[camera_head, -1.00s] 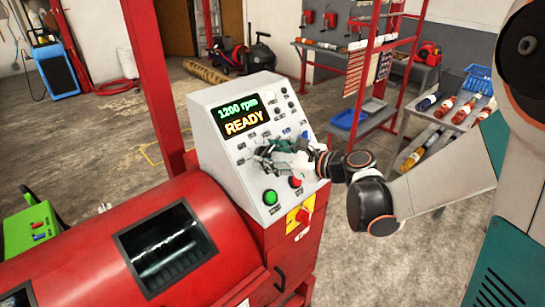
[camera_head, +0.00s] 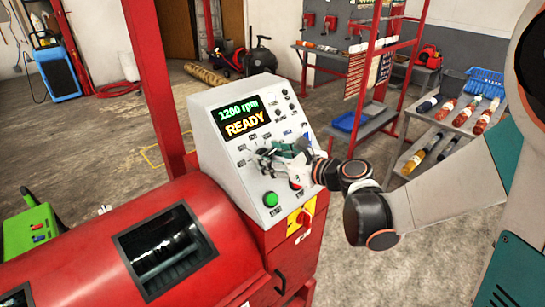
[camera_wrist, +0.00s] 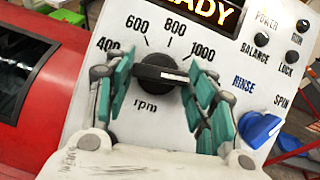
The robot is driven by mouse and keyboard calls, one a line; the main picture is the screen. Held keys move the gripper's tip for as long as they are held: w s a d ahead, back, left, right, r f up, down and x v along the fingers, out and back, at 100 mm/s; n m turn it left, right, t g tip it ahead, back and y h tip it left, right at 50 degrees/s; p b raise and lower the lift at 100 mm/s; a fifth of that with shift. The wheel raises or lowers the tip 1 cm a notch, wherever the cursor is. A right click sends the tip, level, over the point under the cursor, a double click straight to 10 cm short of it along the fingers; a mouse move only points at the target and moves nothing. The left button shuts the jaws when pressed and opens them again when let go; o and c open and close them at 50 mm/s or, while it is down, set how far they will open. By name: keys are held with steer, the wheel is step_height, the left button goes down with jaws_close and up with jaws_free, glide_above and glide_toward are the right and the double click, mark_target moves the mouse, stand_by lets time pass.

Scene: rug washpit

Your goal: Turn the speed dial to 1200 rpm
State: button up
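The speed dial is a black knob (camera_wrist: 160,73) with a pale pointer mark on its right side, in the wrist view. The printed marks 400, 600, 800 and 1000 show around it; any mark further on is hidden by my right fingers. The display (camera_head: 245,117) reads "1200 rpm READY" in the head view. My gripper (camera_wrist: 160,90), with teal finger pads, is open at the panel, its fingers apart on either side of the knob. The fingers are very close to the knob ends; contact is unclear. In the head view, my gripper (camera_head: 285,155) hides the dial.
A green button (camera_head: 270,199) and a partly covered red button sit low on the panel. A red switch on a yellow plate (camera_head: 302,220) is below. A blue knob (camera_wrist: 259,129) is right of my fingers. The red drum (camera_head: 90,250) is left of the panel.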

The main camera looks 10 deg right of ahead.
steer(key=o, duration=0.3)
steer(key=v, duration=1.2)
steer(key=shift+a, duration=0.1)
